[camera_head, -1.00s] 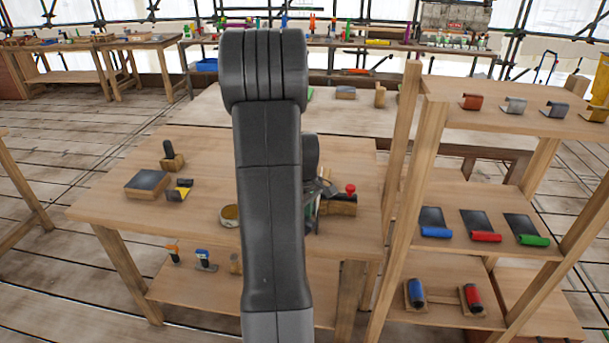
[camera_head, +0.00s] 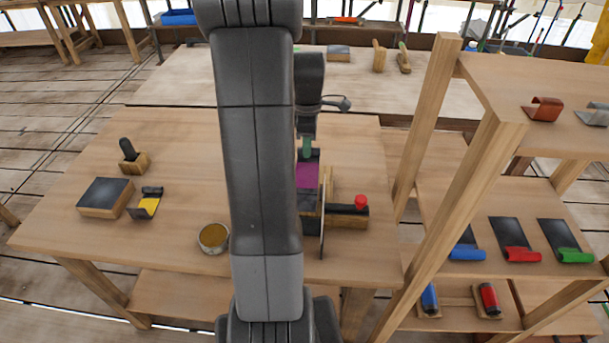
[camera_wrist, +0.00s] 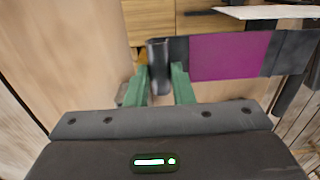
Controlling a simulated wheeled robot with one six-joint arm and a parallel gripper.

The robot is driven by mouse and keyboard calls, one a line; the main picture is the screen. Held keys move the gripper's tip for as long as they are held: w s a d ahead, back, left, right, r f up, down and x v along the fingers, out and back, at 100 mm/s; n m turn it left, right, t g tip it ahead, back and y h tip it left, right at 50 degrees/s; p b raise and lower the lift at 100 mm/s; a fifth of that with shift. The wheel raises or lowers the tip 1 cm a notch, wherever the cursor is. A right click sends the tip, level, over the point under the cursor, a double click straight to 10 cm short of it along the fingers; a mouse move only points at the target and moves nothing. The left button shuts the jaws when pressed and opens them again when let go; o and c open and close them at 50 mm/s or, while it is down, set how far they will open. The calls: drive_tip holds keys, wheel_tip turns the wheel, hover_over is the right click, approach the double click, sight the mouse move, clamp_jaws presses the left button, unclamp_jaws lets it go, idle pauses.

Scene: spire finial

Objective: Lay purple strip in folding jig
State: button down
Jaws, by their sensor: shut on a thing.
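The purple strip (camera_head: 307,177) is dark with a purple middle band; the band also shows in the wrist view (camera_wrist: 228,56). My gripper (camera_head: 306,150) is shut on one dark end of the strip, with its green fingers (camera_wrist: 160,86) on either side in the wrist view. The folding jig (camera_head: 347,217) is a wooden block with a dark top part and a red knob, on the near table. The strip shows just left of the jig's upright thin plate. My arm hides part of the area to the left, and I cannot tell whether strip and jig touch.
On the same table (camera_head: 75,236) are a round tin (camera_head: 213,238), a dark-topped block (camera_head: 105,197), a small yellow-and-black piece (camera_head: 146,203) and a dark-handled stamp (camera_head: 129,155). A wooden shelf rack (camera_head: 432,130) with rolled strips stands close on the right.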

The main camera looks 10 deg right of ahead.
sight(307, 163)
wheel_tip(307, 163, down, 7)
drive_tip(key=shift+s+f+p, duration=0.1)
drive_tip(key=shift+p, duration=0.25)
drive_tip(key=shift+f, duration=0.35)
drive_tip(key=shift+f, duration=0.1)
drive_tip(key=shift+f, duration=0.15)
drive_tip(key=c, duration=1.3)
unclamp_jaws()
drive_tip(key=shift+o, duration=0.2)
drive_tip(key=shift+w+r, duration=0.2)
drive_tip(key=shift+r, duration=0.5)
wheel_tip(307, 163, up, 11)
drive_tip(key=shift+s+r+b, duration=0.1)
drive_tip(key=shift+b, duration=0.25)
